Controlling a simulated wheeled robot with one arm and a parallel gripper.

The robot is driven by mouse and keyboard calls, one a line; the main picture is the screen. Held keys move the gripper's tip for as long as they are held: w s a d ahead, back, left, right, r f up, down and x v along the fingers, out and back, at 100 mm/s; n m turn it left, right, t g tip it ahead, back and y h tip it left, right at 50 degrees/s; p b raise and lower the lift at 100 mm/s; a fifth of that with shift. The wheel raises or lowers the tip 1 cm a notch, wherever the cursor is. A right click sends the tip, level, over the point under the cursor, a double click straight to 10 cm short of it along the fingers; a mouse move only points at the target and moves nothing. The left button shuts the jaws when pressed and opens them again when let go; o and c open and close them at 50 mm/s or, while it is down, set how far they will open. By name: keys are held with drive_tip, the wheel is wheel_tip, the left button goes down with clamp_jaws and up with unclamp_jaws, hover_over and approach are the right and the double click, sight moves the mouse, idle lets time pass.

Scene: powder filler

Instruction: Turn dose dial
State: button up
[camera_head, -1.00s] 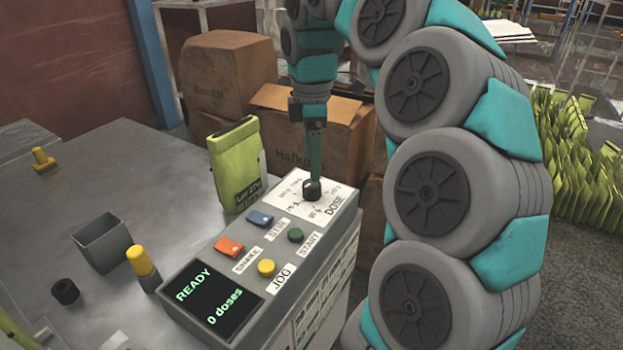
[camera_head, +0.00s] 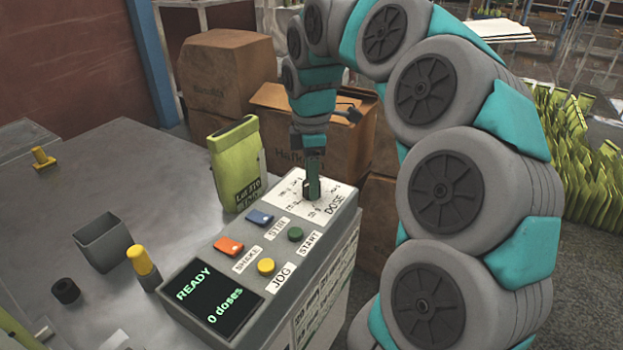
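The dose dial (camera_head: 308,193) is a small dark knob on the white DOSE label plate (camera_head: 284,205) at the far end of the grey control panel (camera_head: 195,258). My gripper (camera_head: 313,185) comes down from above and its fingers are at the dial, covering most of it. I cannot tell whether the fingers are closed on the knob or only around it. The panel's screen (camera_head: 213,298) reads READY and 0 doses.
A green pouch (camera_head: 236,165) stands beside the panel. Cardboard boxes (camera_head: 225,75) are behind. An open grey bin (camera_head: 104,242) stands on the table.

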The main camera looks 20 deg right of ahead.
clamp_jaws()
